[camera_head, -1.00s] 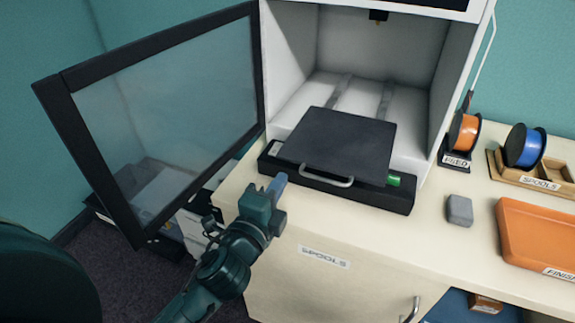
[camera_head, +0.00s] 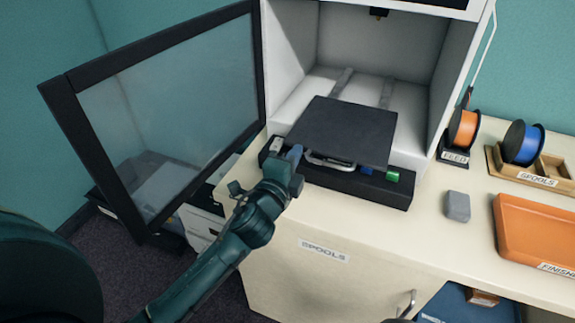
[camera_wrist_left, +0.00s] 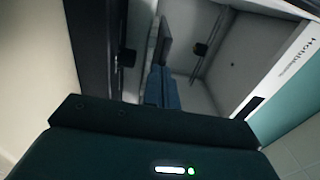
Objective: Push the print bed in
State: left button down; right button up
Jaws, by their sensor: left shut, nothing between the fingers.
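The print bed (camera_head: 345,130) is a dark flat plate at the mouth of the white printer (camera_head: 408,110), with a light curved handle (camera_head: 328,161) on its front edge. Its front part sticks out over the black printer base (camera_head: 350,184). My left gripper (camera_head: 294,154) is shut and empty, with its blue-grey fingertips at the bed's front left, close to the handle; I cannot tell if they touch. In the left wrist view the shut fingers (camera_wrist_left: 161,88) point at the dark edge of the bed (camera_wrist_left: 163,42). My right gripper is not in view.
The printer's glass door (camera_head: 165,115) stands open on the left. On the right are a grey block (camera_head: 457,206), an orange tray (camera_head: 535,232), an orange spool (camera_head: 464,129) and a blue spool (camera_head: 522,144) in a wooden holder.

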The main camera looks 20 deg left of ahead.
aim_at(310, 128)
pick_arm(q)
jog(key=w, duration=0.5)
jog(key=w+b, duration=0.1)
jog(key=w, duration=0.3)
jog(key=shift+w+d, duration=0.2)
jog(key=shift+w, duration=0.5)
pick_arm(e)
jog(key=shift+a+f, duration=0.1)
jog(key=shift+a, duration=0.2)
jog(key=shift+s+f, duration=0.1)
pick_arm(q)
jog(key=shift+s, duration=0.1)
